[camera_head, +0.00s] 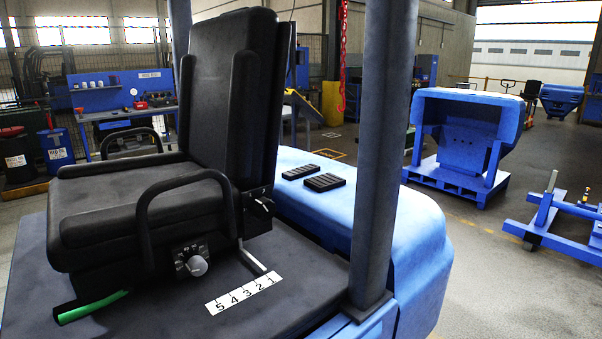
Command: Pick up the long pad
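Two black ribbed pads lie on top of the blue rounded counterweight (395,222) behind the seat. One pad (300,172) is farther left and back. The other pad (324,182) is nearer and to the right, and looks slightly larger. I cannot tell for certain which of them is the long pad. Both lie flat, close together, and nothing covers them. Neither of my grippers shows in the head view.
A black seat (215,110) with armrests stands left of the pads. A dark upright post (375,150) rises just right of them. A numbered white strip (243,291) lies on the dark deck. A blue counterweight on a pallet (465,140) stands beyond, with open floor around it.

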